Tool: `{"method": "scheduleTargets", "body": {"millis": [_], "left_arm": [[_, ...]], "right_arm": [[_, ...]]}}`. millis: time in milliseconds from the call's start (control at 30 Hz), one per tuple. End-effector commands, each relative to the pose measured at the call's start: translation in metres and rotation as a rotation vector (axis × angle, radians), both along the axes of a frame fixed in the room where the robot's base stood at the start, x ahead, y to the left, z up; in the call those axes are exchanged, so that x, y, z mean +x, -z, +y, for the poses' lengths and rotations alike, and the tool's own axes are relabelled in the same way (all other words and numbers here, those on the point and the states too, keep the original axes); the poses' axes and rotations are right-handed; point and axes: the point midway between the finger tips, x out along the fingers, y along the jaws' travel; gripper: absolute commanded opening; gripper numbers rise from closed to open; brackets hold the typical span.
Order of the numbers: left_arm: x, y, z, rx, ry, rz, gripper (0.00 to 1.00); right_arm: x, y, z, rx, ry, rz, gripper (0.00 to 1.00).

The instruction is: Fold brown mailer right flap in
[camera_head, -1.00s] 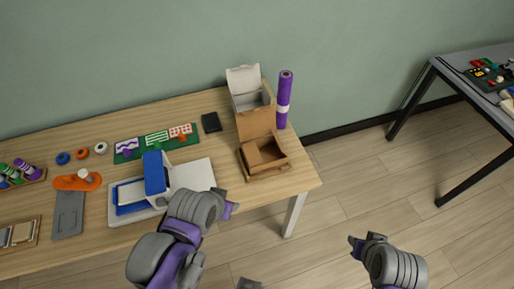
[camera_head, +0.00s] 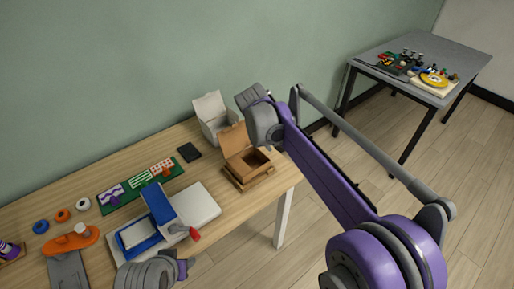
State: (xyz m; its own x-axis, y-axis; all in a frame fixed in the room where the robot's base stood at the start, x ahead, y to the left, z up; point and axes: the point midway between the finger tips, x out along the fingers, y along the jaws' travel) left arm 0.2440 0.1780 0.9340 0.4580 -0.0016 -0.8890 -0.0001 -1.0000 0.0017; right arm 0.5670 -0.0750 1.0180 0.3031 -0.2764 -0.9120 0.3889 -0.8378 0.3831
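The brown mailer (camera_head: 238,172) stands open near the right end of the wooden table, its back lid upright. Its right side is partly hidden by my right arm, and I cannot make out the right flap clearly. My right gripper (camera_head: 274,146) is above and beside the mailer's right edge. Its fingers are mostly hidden behind the wrist, so its opening and any contact do not show. My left gripper (camera_head: 184,268) is low at the table's front edge, apart from the mailer.
A white open box (camera_head: 213,117) stands behind the mailer. A blue-and-white machine (camera_head: 155,225) with a red handle (camera_head: 194,235) is to its left. A black block (camera_head: 189,152) and a green mat (camera_head: 108,205) lie nearby. A grey table (camera_head: 440,60) stands at the back right.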

Motion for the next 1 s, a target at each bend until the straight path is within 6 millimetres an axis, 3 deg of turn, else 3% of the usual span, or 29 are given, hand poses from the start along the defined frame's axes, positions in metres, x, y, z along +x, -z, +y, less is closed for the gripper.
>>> {"method": "scheduleTargets", "body": {"millis": [33,200,433,667,1000], "left_arm": [[0.0,-0.001,0.0,0.0,0.0,-0.001,0.5],[0.001,-0.002,0.0,0.0,0.0,-0.001,0.5],[0.001,-0.003,0.0,0.0,0.0,-0.002,0.5],[0.001,-0.002,0.0,0.0,0.0,-0.001,0.5],[0.0,-0.001,0.0,0.0,0.0,-0.001,0.5]], "right_arm": [[0.02,0.007,0.016,-0.03,-0.024,0.008,0.33],[0.062,0.03,0.055,-0.125,-0.08,0.03,0.33],[0.084,0.053,0.085,-0.196,-0.12,0.041,0.33],[0.092,0.07,0.082,-0.207,-0.123,0.043,0.33],[0.111,0.123,0.054,-0.207,-0.121,0.043,0.33]]}}
